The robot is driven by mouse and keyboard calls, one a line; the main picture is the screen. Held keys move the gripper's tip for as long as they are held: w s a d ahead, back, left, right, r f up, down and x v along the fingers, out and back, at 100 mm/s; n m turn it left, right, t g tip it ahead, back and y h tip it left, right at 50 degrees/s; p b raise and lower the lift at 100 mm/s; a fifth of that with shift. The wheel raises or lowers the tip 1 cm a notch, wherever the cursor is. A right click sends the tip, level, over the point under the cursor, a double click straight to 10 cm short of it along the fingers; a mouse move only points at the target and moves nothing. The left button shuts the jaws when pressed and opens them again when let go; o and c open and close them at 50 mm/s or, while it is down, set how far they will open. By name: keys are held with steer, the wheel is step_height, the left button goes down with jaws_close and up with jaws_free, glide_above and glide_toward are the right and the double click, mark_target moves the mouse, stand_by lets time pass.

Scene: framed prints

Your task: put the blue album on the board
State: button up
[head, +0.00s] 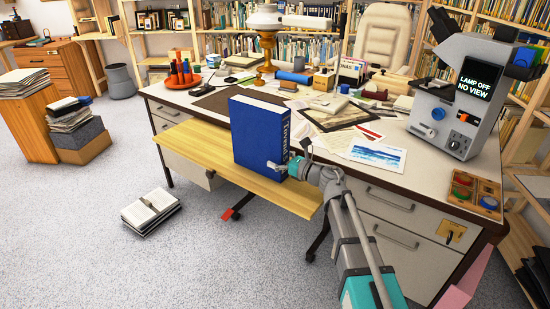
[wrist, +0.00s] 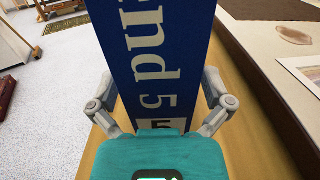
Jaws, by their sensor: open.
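The blue album (head: 257,130) is a thick blue book with white lettering on its spine. It stands upright on the light wooden board (head: 200,151) at the front of the desk, its bottom edge appearing to rest on it. My gripper (head: 290,162) is at the lower part of the spine. In the wrist view, the blue album (wrist: 155,50) stands between the two spread fingers of my gripper (wrist: 159,82), with the spine facing the palm. The fingers are open, one on each side of it. The fingertips' far ends are partly hidden.
The desk (head: 215,103) behind holds papers, a brass lamp (head: 267,45), a microscope (head: 455,100) and a tray of coloured lids (head: 474,193). The board's left part is bare.

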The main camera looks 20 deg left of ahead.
steer(key=v, duration=1.1)
steer(key=shift+s+d+f, duration=0.1)
steer(key=shift+d, duration=0.3)
stand_by(1.2)
